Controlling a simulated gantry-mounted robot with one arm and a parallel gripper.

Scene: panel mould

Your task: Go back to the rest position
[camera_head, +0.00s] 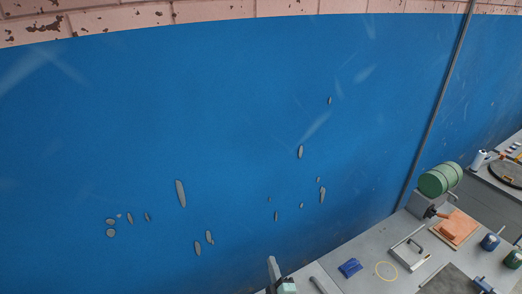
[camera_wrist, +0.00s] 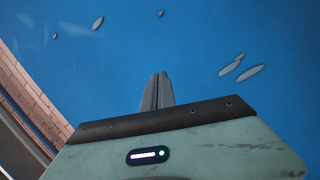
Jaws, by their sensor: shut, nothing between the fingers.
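My gripper (camera_head: 272,263) shows at the bottom edge of the head view, in front of the blue wall near the left end of the grey worktop. Only its grey fingers and a bit of its pale green body are visible there. In the wrist view the fingers (camera_wrist: 158,78) stand together, shut and empty, pointing towards the blue wall. The rest of the arm is mostly out of view.
The blue wall (camera_head: 120,130) has peeled patches. A pipe (camera_head: 436,105) runs up the wall.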

